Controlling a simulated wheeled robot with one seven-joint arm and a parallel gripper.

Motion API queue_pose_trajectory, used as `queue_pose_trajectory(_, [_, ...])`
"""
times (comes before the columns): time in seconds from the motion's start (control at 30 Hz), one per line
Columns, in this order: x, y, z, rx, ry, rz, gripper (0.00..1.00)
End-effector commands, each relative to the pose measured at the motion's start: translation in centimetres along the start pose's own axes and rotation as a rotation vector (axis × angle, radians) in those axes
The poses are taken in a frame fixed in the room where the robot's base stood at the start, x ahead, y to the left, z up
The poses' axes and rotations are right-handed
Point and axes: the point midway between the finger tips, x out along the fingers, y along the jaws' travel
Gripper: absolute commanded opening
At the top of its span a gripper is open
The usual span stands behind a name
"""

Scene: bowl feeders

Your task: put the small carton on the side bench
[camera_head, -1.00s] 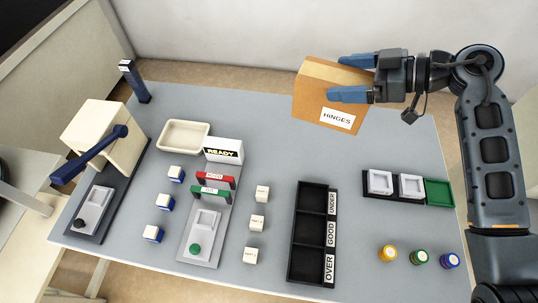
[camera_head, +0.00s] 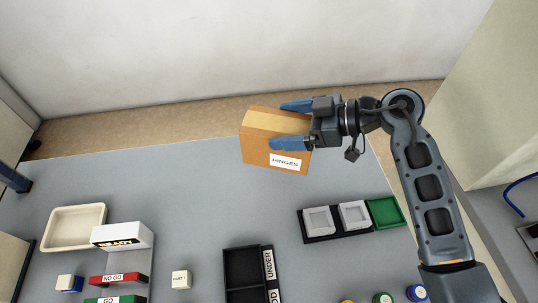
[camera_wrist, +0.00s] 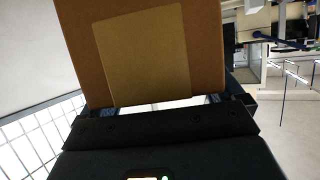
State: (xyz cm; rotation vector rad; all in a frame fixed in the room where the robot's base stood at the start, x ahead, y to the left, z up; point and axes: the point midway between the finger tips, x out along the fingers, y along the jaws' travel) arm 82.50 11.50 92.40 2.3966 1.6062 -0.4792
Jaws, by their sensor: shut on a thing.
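The small carton (camera_head: 262,150) is a brown box with a white label reading HINGES. My gripper (camera_head: 290,124) is shut on it, with one blue finger on the far side and one on the near side. The carton appears held above the back edge of the grey table. In the wrist view the carton (camera_wrist: 100,60) fills the upper middle, with a paler tan strip on it, and hides most of the fingers. I cannot tell for certain which surface is the side bench; a grey surface (camera_head: 500,215) shows at the right edge of the head view.
Several coloured knobs sit at front right. The table's back middle is clear.

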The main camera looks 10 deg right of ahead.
Motion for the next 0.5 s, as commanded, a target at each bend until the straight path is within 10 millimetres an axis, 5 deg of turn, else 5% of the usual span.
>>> queue_pose_trajectory(0.2, [2.7,-3.1,1.2,0.002,0.002,0.001,0.27])
queue_pose_trajectory(0.5, [3.9,-4.0,2.5,0.002,0.001,0.000,0.27])
